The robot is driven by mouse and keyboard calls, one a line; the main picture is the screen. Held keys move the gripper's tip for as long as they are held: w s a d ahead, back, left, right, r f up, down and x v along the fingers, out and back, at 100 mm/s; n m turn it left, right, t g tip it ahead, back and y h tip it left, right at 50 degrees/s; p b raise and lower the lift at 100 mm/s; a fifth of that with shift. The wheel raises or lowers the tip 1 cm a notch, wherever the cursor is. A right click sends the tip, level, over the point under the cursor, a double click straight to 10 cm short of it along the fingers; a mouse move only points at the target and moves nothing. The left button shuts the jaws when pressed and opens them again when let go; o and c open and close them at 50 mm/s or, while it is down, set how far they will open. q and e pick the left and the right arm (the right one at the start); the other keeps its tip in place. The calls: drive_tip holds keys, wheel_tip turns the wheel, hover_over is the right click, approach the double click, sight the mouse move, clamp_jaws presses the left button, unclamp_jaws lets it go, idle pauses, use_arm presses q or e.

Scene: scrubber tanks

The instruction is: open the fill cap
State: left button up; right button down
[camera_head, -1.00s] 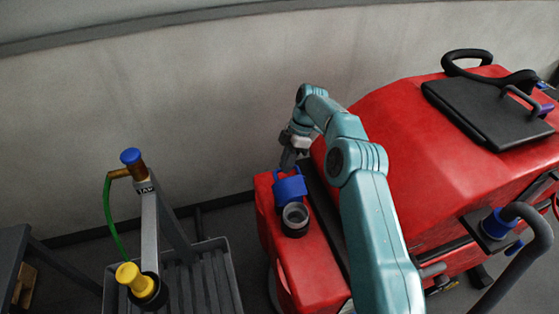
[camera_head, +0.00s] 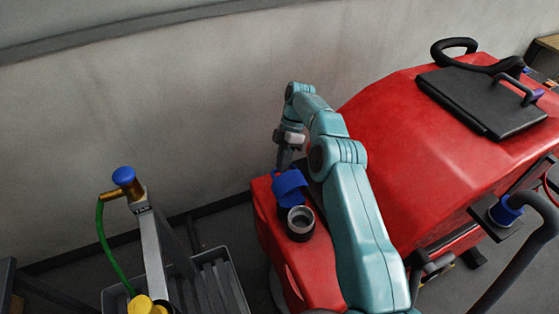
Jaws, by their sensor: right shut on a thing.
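The blue fill cap (camera_head: 290,189) stands tilted up behind the dark round filler neck (camera_head: 299,222) on the red scrubber machine. The neck's mouth shows uncovered, with a grey inner ring. My right gripper (camera_head: 283,168) reaches down at the cap's far side and is shut on it. The fingertips are partly hidden behind the cap. My left gripper is out of view.
The red machine body (camera_head: 410,130) with a black lid (camera_head: 480,100) is to the right. A tap with a blue knob (camera_head: 124,175) and green hose (camera_head: 108,248) stands over a grey slatted tray (camera_head: 231,285) at left. A plain wall rises behind.

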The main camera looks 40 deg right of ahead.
drive_tip(key=shift+s, duration=0.1)
drive_tip(key=c, duration=1.1)
unclamp_jaws()
drive_tip(key=shift+r, duration=0.1)
drive_tip(key=shift+c, duration=0.2)
drive_tip(key=shift+a, duration=0.1)
